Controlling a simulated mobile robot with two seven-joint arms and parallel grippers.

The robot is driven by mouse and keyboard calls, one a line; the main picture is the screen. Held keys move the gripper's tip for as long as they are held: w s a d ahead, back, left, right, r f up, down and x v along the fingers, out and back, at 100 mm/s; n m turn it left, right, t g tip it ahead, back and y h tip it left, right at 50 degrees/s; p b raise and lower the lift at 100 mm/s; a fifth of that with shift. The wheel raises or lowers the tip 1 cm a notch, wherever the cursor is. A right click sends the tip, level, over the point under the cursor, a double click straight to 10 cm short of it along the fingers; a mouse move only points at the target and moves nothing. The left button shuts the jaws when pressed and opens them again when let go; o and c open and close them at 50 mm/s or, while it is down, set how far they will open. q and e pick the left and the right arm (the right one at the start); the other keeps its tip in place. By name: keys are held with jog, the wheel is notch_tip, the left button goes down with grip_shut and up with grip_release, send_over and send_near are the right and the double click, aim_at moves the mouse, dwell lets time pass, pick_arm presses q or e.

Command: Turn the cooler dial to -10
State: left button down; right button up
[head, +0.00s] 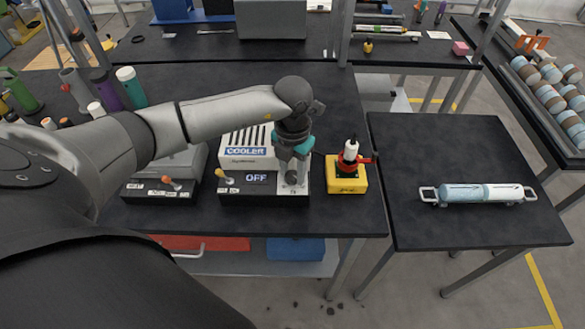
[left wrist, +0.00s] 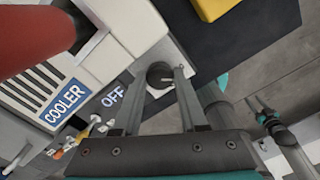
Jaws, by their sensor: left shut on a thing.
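The cooler (head: 246,147) is a pale vented unit with a blue COOLER label on the table. Its dark front panel shows an OFF display (head: 257,177), which also shows in the left wrist view (left wrist: 112,95). My left gripper (head: 291,179) points down at the panel, right of the display. In the left wrist view, its fingers are closed around the dark round dial (left wrist: 160,74). The dial's markings are too small or hidden to read. My right gripper (left wrist: 258,103) seems to show small at the right of the wrist view; its jaw state is unclear.
A yellow box (head: 346,174) with a red and white fitting stands close right of the cooler. A similar panel with an orange-tipped lever (head: 172,183) is at its left. A side table (head: 430,160) holds a pale cylinder with end handles (head: 478,194).

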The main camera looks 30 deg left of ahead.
aim_at(293, 175)
pick_arm(q)
jog(key=shift+w+r+n, duration=0.1)
jog(key=shift+n, duration=1)
jog(key=c, duration=0.7)
grip_release()
jog(key=shift+c, duration=0.2)
notch_tip(293, 175, up, 15)
